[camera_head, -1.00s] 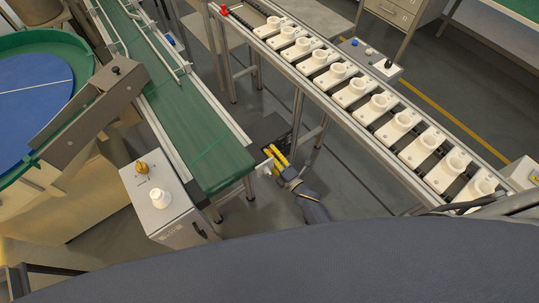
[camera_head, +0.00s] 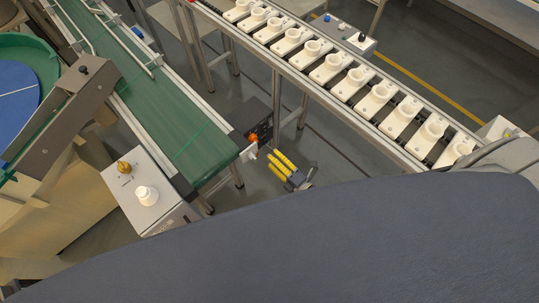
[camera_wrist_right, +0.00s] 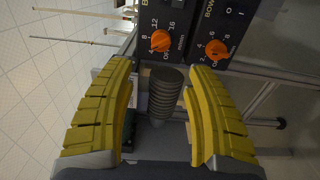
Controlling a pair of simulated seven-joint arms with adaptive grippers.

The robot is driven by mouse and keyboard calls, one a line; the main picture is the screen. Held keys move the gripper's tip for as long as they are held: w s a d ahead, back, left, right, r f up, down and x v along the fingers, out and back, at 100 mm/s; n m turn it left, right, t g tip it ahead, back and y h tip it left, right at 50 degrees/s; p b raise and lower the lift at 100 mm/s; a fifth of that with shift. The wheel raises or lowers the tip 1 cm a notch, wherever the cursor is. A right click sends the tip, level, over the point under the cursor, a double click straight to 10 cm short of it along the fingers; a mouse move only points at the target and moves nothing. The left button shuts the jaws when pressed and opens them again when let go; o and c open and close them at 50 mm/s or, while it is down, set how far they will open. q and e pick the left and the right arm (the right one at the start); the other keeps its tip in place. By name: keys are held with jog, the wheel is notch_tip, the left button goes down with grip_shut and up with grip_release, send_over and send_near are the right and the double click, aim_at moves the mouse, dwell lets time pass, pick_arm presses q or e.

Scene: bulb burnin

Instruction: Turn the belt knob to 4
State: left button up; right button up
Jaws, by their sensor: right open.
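In the right wrist view, a black panel carries two orange knobs. The left knob (camera_wrist_right: 160,41) has a scale with 4, 8, 12 and 16. The right knob (camera_wrist_right: 216,50) has a smaller scale beside cut-off lettering like "BOW". I cannot read which label is the belt's, nor the pointer settings for sure. In the head view, the black control box (camera_head: 262,131) stands at the green belt's near end. My right gripper (camera_head: 279,162) is open, its yellow fingers short of the box; it also shows in the wrist view (camera_wrist_right: 160,70). My left gripper is out of view.
A green conveyor belt (camera_head: 168,118) runs beside the box. A grey cabinet (camera_head: 168,205) with a yellow knob and white piece stands left of the gripper. A rail of white sockets (camera_head: 330,68) runs at right. A dark ribbed piece (camera_wrist_right: 165,93) shows between my fingers.

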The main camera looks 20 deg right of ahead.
aim_at(254, 139)
jog(key=shift+o, duration=0.3)
jog(key=shift+s, duration=0.1)
jog(key=s, duration=0.1)
jog(key=s+d+f, duration=0.1)
jog(key=s, duration=0.1)
jog(key=shift+d+f+m, duration=0.15)
jog(key=shift+d+m, duration=0.05)
jog(key=shift+m, duration=0.2)
jog(key=shift+c, duration=0.2)
jog(key=w+a+m, duration=0.2)
jog(key=w+m, duration=0.1)
jog(key=w, duration=0.1)
jog(key=w+a+m, duration=0.1)
jog(key=w+m, duration=0.3)
jog(key=w, duration=0.1)
jog(key=w+a+r+m, duration=0.1)
jog(key=w+a+m, duration=0.1)
jog(key=w+m, duration=0.2)
jog(key=shift+w+a+r, duration=0.1)
jog(key=shift+w+a, duration=0.25)
jog(key=shift+o, duration=0.2)
grip_shut()
